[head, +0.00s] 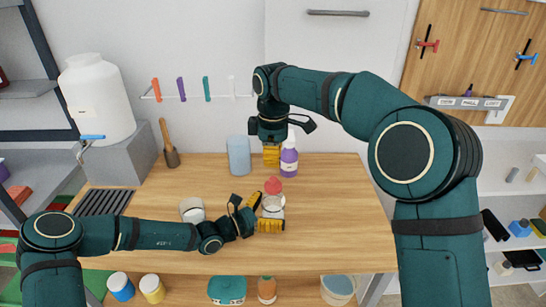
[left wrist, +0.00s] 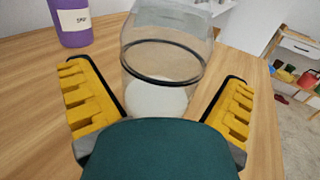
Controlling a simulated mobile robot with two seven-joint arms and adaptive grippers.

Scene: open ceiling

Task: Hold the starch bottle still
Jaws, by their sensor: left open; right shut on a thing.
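A clear bottle with white contents (head: 273,206), which I take to be the starch bottle, stands upright on the wooden table. It also shows in the left wrist view (left wrist: 157,95), with a dark ring around it. A red rounded piece (head: 273,185) shows at its top; I cannot tell whether it is attached. My left gripper (head: 264,213) is open, with its yellow fingers on either side of the bottle. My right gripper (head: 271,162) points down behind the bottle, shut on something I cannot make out.
A purple bottle (head: 289,161) stands right beside my right gripper. A blue-grey container (head: 239,156), a pale cup (head: 192,210) and a wooden-handled tool (head: 169,145) stand farther left. The table's right side is clear. Several containers sit below its front edge.

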